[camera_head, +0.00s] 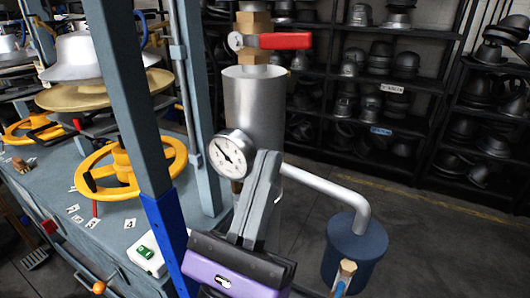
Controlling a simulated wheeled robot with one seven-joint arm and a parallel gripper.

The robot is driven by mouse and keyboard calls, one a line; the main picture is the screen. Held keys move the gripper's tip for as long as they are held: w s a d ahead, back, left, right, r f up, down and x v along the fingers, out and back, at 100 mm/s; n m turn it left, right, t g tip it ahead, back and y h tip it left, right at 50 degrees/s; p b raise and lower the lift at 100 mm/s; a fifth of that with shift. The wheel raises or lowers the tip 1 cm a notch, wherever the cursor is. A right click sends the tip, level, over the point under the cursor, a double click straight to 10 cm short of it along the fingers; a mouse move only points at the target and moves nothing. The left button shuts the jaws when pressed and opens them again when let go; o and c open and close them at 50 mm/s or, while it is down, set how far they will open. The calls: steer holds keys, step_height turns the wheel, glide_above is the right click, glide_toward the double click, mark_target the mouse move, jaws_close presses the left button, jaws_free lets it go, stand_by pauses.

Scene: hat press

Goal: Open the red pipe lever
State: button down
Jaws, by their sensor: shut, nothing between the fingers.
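The red pipe lever (287,41) lies about level at the top of the pipe and points right from its pivot. It is mounted on a brass valve fitting (253,22) above a grey metal cylinder (252,100). My gripper (268,156) is at the lower middle, with a purple and black body and grey fingers pointing up. The fingers are together and empty. They appear below the lever, in front of the lower cylinder, and do not touch the lever. They hide part of the cylinder's lower end.
A pressure gauge (232,155) is just left of my fingertips. A silver pipe (325,185) runs right to a blue tank (355,255). A blue-grey post (140,100) and yellow handwheels (160,165) stand left. Shelves of hats (385,90) are behind. Floor at right is clear.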

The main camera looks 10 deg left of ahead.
mark_target(273, 41)
steer(key=w+r+p, duration=0.4)
steer(key=w+r, duration=0.1)
steer(key=r, duration=0.4)
steer(key=shift+d+r+p, duration=0.15)
steer(key=shift+d+p, duration=0.2)
steer(key=shift+d, duration=0.1)
steer(key=shift+w+r, duration=0.1)
